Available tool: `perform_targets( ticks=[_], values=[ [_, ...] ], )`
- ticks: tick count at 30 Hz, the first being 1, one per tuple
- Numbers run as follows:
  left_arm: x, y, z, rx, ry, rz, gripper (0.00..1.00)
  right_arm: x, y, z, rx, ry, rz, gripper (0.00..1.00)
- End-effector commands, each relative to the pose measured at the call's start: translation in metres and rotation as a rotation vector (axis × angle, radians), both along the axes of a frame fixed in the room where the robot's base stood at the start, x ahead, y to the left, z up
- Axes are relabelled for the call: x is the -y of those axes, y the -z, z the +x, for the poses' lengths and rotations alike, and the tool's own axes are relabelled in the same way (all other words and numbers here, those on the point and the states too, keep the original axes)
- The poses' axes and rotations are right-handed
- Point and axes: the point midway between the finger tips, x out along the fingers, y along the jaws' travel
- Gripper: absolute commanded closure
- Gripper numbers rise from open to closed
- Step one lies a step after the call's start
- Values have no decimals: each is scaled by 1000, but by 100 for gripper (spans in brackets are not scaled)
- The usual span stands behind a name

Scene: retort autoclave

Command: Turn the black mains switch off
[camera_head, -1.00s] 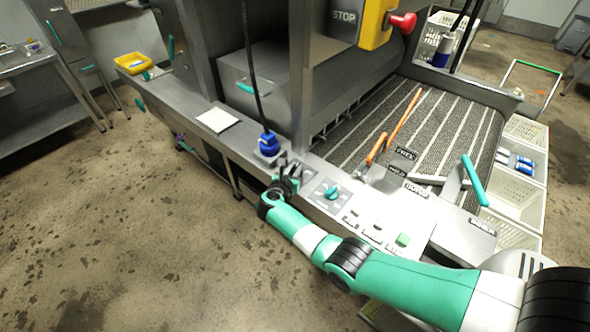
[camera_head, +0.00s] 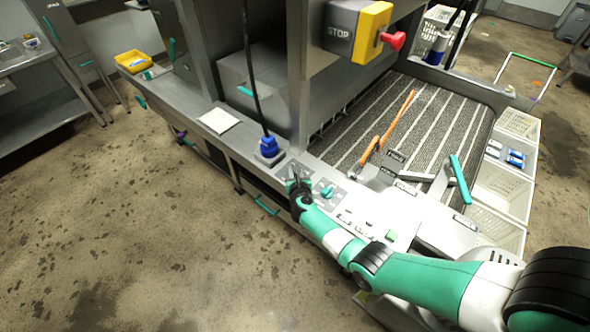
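My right gripper (camera_head: 297,181), on the green and white arm from the right, is at the control ledge. It is over a small metal plate (camera_head: 289,168) between the blue plug and the teal knob. The black mains switch cannot be told apart from the dark fingers there; it is probably hidden by them. I cannot tell whether the fingers are open, shut or touching anything. My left gripper is not in view.
A blue plug (camera_head: 268,146) with a black cable stands left of the gripper. A teal knob (camera_head: 327,191) is close on its right. A green button (camera_head: 391,235) lies farther along the panel. A yellow stop box (camera_head: 372,30) with a red button hangs above the ribbed conveyor (camera_head: 440,115).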

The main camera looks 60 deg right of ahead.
Motion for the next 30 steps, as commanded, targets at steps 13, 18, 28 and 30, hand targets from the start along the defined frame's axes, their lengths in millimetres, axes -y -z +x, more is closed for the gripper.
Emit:
perform_targets(
  ticks=[13, 18, 28, 30],
  values=[
    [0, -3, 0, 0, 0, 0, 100, -2, -2, -1, 0, 1, 0, 52],
    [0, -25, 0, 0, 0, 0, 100, -21, -16, -13, -1, -1, 1, 52],
    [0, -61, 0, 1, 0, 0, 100, -78, -42, -50, 0, -3, 1, 52],
    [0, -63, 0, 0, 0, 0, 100, -85, -44, -54, 1, -2, 0, 52]
  ],
)
